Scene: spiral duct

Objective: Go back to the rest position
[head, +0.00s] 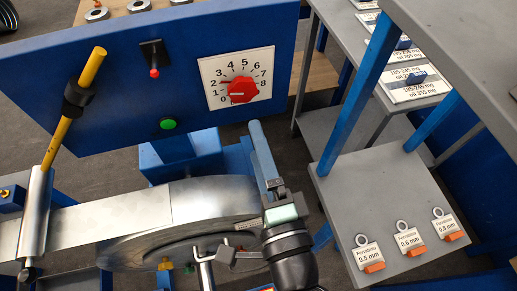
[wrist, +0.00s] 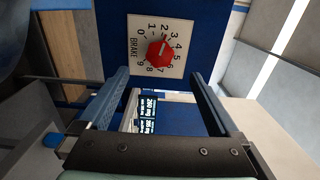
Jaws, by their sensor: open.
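My gripper (wrist: 158,100) is open and empty in the wrist view, its two fingers reaching up on either side of a blue panel with a dial. In the head view my gripper (head: 265,165) is at the lower middle, just right of the large round metal disc (head: 215,195) and below the blue panel (head: 110,85). One blue finger shows clearly there. The red brake knob (head: 243,89) sits on a white dial plate numbered 0 to 9. The knob also shows in the wrist view (wrist: 160,53), beyond the fingertips.
A grey shelf (head: 390,200) with several labelled tags stands at right. Metal parts crowd the space under my wrist.

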